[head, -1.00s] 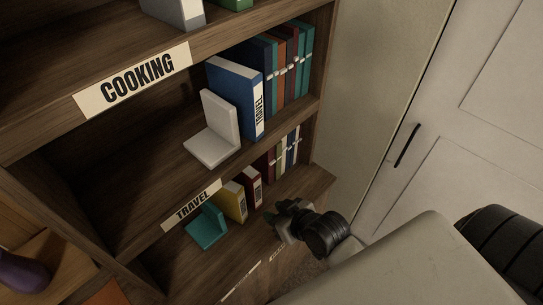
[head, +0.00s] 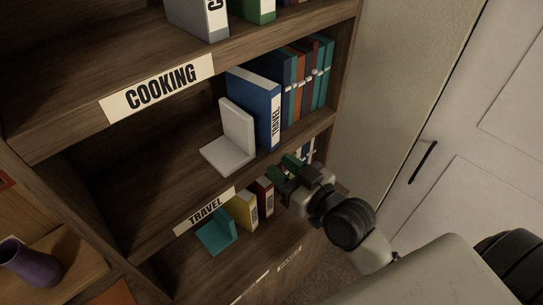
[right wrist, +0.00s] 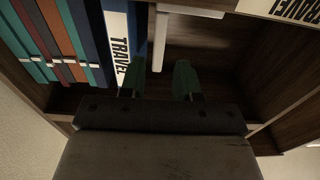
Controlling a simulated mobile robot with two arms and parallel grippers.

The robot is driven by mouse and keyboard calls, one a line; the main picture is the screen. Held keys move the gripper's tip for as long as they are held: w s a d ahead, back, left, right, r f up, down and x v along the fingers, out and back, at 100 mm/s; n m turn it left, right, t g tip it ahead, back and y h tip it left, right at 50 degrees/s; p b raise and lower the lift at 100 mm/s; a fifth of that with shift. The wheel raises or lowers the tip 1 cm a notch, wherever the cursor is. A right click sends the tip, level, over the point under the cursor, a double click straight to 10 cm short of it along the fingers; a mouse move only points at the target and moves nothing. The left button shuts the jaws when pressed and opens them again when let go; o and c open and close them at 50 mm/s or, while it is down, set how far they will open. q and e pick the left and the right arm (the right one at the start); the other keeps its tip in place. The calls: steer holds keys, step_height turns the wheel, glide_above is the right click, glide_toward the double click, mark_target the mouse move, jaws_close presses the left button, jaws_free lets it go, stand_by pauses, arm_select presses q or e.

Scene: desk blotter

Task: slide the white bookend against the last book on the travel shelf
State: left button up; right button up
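The white bookend (head: 236,125) stands upright on the travel shelf, its flat base toward the left. The blue book (head: 254,97) marked TRAVEL is the last book, just right of the bookend; a narrow dark gap seems to lie between them in the right wrist view. There the bookend (right wrist: 161,38) shows edge-on beside the blue book (right wrist: 121,42). My right gripper (head: 286,168) is in front of the shelf, below and right of the bookend. Its green fingertips (right wrist: 158,80) are apart with nothing between them. My left gripper is not in view.
The TRAVEL label (head: 205,211) is on the shelf's front edge. Several books (head: 306,75) stand right of the blue one. The travel shelf is clear left of the white bookend.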

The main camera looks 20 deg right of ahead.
mark_target(253, 145)
steer(key=p+x, duration=0.2)
steer(key=x, duration=0.6)
steer(key=shift+w+a+p, duration=0.15)
steer(key=shift+w+p, duration=0.15)
steer(key=shift+x, duration=0.85)
steer(key=shift+f, duration=0.1)
jaws_close()
steer(key=shift+o, duration=1.6)
jaws_free()
steer(key=shift+s, duration=0.1)
